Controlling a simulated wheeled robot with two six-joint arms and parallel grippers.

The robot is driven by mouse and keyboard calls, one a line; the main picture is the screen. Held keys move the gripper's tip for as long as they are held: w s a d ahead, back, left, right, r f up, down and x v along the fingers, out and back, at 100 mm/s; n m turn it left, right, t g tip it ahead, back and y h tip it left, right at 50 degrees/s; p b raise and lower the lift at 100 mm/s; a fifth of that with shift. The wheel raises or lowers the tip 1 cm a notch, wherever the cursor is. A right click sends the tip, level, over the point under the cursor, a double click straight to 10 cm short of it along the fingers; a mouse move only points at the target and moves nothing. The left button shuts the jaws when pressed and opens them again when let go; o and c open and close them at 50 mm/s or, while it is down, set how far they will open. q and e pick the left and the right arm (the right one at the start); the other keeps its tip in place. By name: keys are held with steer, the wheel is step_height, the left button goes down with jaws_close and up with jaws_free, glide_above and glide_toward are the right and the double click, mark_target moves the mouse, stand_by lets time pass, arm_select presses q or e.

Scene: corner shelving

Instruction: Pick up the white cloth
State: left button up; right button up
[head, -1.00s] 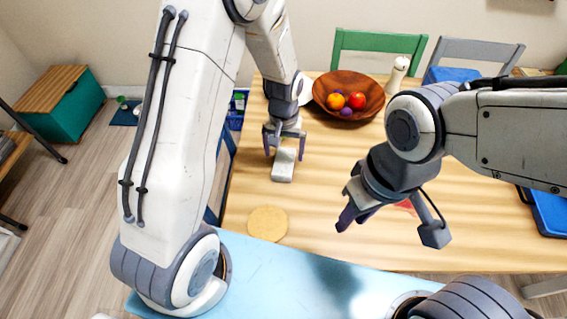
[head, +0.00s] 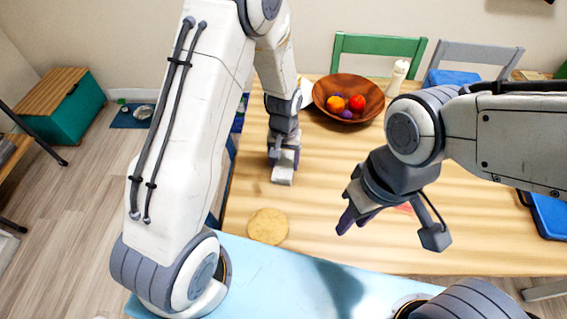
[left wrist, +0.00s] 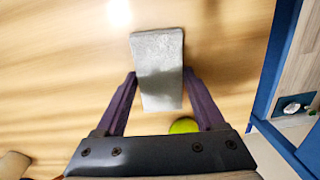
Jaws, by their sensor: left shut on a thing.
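The white cloth (head: 282,177) is a small pale grey-white folded block at the left part of the wooden table. My left gripper (head: 283,162) is shut on it, with its fingers largely hidden in the head view. In the left wrist view the cloth (left wrist: 158,58) lies between the two purple fingers (left wrist: 159,85), one on each side. Whether it touches the table is hard to tell. My right gripper (head: 346,212) hangs over the middle of the table, away from the cloth. Its finger gap is not clear from this angle.
A wooden bowl (head: 348,82) of fruit stands behind, near a white bottle (head: 397,78). A round tan mat (head: 267,227) lies in front of the cloth. A yellow-green object (left wrist: 184,126) shows below the cloth in the wrist view. The table's centre right is mostly clear.

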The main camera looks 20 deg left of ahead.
mark_target(284, 163)
arm_select(q)
steer(key=shift+r, duration=0.65)
step_height(284, 163, up, 3)
steer(key=shift+w+f, duration=0.1)
steer(key=w+d+r, duration=0.6)
steer(key=d+r, duration=0.1)
steer(key=d, duration=0.2)
steer(key=shift+w+d+b, duration=0.2)
steer(key=shift+w+b, duration=0.15)
steer(key=shift+w, duration=0.05)
steer(key=shift+f, duration=0.1)
